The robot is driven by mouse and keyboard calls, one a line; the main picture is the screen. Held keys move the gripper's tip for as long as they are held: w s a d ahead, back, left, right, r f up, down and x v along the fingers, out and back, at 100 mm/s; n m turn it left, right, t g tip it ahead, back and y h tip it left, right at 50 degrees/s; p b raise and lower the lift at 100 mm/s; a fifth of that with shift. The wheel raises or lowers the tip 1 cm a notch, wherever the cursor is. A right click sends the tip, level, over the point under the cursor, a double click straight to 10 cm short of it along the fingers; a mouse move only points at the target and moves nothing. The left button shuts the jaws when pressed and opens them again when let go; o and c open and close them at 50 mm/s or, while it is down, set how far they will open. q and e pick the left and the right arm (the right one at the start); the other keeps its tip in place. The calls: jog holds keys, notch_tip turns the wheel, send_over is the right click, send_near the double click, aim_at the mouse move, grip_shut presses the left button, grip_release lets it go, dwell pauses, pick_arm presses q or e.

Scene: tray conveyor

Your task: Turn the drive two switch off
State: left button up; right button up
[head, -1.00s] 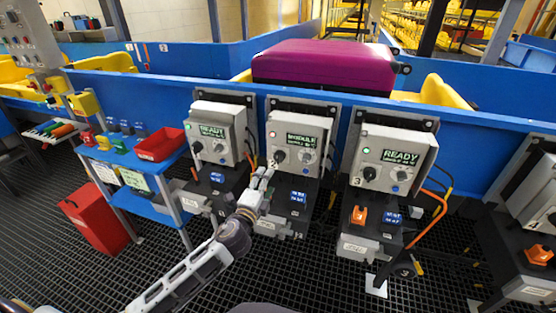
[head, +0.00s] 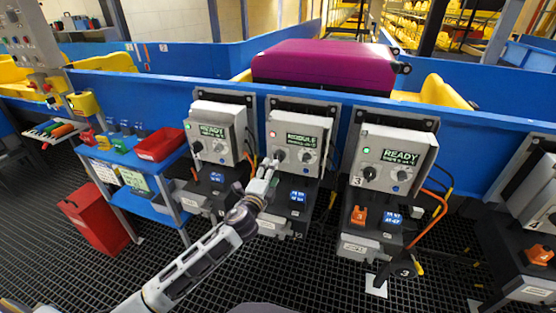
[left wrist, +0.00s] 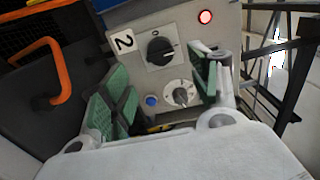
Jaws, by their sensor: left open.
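The drive two box (head: 299,136) is the middle grey control box. In the left wrist view it carries a "2" label (left wrist: 124,41), a black rotary switch (left wrist: 161,50), a lit red lamp (left wrist: 205,17), a blue button (left wrist: 151,100) and a silver knob (left wrist: 181,94). The black switch also shows in the head view (head: 279,155). My left gripper (head: 269,164) is open and empty just in front of this box, below the black switch. In the left wrist view its green-padded fingers (left wrist: 157,100) stand apart, with the box face between and beyond them. My right gripper is not in view.
Similar boxes reading READY stand to the left (head: 216,131) and right (head: 393,159), with green lamps. A purple suitcase (head: 325,67) lies behind on the conveyor. A blue shelf (head: 133,157) with a red bin (head: 159,145) stands at left. Orange cables hang beside the boxes.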

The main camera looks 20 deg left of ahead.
aim_at(278, 159)
pick_arm(q)
jog(key=shift+w+d+b, duration=0.2)
jog(key=shift+w+b, duration=0.2)
jog(key=shift+w, duration=4)
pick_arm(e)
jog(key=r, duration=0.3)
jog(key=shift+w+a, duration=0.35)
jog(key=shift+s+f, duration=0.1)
pick_arm(q)
jog(key=c, duration=1)
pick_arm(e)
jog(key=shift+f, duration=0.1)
